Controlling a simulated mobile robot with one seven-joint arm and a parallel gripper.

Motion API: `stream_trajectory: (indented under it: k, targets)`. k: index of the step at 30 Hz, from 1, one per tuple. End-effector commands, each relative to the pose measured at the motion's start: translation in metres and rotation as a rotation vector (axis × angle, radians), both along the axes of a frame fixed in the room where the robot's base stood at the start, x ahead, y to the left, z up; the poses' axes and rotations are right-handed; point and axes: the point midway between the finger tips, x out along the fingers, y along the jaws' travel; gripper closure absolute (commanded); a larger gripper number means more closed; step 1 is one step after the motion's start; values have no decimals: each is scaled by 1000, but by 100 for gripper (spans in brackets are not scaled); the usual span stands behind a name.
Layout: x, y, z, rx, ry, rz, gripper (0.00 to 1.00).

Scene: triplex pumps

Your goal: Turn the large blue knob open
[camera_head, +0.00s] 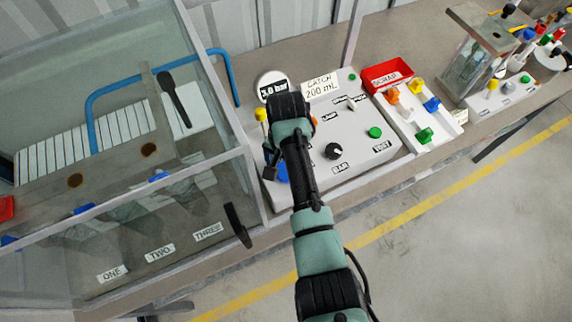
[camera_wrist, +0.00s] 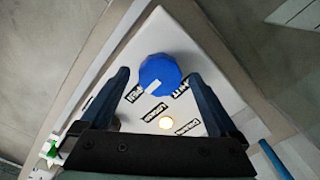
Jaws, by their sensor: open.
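The large blue knob (camera_wrist: 160,70) is a faceted round knob on the white sloped panel (camera_wrist: 215,45). In the wrist view a white mark on its lower edge lies between two labels, nearer the left one, which reads partly "PEN". The right label seems to read "SHUT". My gripper (camera_wrist: 158,76) is open, with one finger left and one right of the knob, apart from it in the picture. How far above the knob the fingertips are cannot be told. In the head view my arm hides most of the blue knob (camera_head: 282,172).
A round lamp (camera_wrist: 166,123) glows on the panel. A glass enclosure (camera_head: 130,180) stands close on the left. A red scrap tray (camera_head: 386,75) is on the right.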

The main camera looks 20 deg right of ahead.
Motion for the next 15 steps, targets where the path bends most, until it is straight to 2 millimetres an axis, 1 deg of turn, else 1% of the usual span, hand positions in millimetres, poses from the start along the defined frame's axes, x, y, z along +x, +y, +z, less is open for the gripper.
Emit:
stream_trajectory:
  k: [5,8,11,15]
  targets:
    - [0,0,1,1,1,2,4]
    - [1,0,10,1,-2,2,4]
    - [1,0,25,0,-4,2,4]
    - [1,0,58,-1,-6,2,4]
